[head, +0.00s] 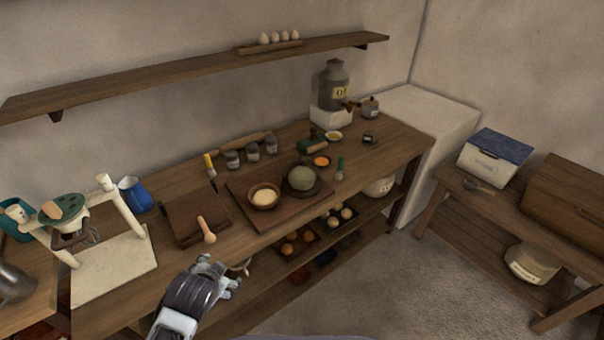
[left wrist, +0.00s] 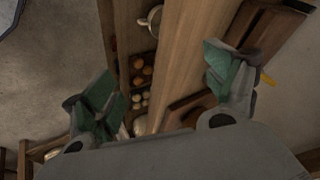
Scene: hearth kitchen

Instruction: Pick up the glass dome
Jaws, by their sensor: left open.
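A rounded grey-green dome (head: 302,177), which looks like the glass dome, sits on a dark round base on the brown board (head: 240,190) on the long counter. A bowl with pale contents (head: 264,196) stands just left of it. My left gripper (head: 221,272) is at the counter's front edge, left of and nearer than the dome, well apart from it. In the left wrist view my left gripper (left wrist: 165,90) has its green-padded fingers wide apart with nothing between them. The dome cannot be made out in that view. My right gripper is not in view.
A wooden box (head: 195,218) with a spoon (head: 207,232) lies left of the board. Several grey jars (head: 252,151) stand behind it. An orange bowl (head: 321,161) and a small green-handled tool (head: 340,168) are right of the dome. A lower shelf (head: 335,247) holds trays.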

